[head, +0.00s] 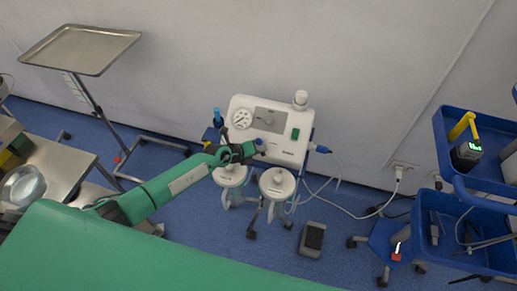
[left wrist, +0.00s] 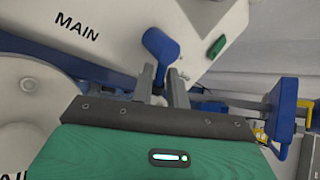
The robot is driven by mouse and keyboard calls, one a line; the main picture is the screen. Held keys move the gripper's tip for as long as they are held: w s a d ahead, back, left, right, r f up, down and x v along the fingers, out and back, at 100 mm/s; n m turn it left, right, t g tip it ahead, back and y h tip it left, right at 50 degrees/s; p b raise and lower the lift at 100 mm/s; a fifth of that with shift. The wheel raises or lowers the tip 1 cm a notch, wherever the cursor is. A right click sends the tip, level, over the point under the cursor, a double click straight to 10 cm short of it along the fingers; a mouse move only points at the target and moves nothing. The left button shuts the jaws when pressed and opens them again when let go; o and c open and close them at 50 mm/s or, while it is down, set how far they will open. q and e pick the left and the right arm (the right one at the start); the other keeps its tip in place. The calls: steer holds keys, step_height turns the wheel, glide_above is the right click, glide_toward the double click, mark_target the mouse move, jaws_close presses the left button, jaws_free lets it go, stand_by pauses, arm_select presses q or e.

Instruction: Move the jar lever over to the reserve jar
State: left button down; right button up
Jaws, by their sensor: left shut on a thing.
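The white suction unit (head: 280,117) stands by the wall with two white-lidded jars below it, a left jar (head: 230,176) and a right jar (head: 278,184). My left gripper (head: 252,150) is at the lower front of the unit, above the jars. In the left wrist view the blue jar lever (left wrist: 160,46) projects from the white panel, and the fingers of my left gripper (left wrist: 162,85) are shut on its lower end. The word MAIN shows on the panel to the lever's left. The reserve marking is not visible. My right gripper is out of view.
A green switch (head: 295,133) and a gauge (head: 241,119) are on the unit. A green-covered surface (head: 120,255) fills the lower left. A blue cart (head: 470,225) stands at right, a foot pedal (head: 312,239) lies on the floor, and a tray stand (head: 80,48) is at left.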

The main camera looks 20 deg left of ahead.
arm_select(q)
steer(key=shift+r, duration=0.1)
steer(key=c, duration=1.7)
jaws_free()
steer(key=v, duration=1.3)
steer(key=shift+s+a+r+p, duration=0.25)
steer(key=shift+p, duration=0.1)
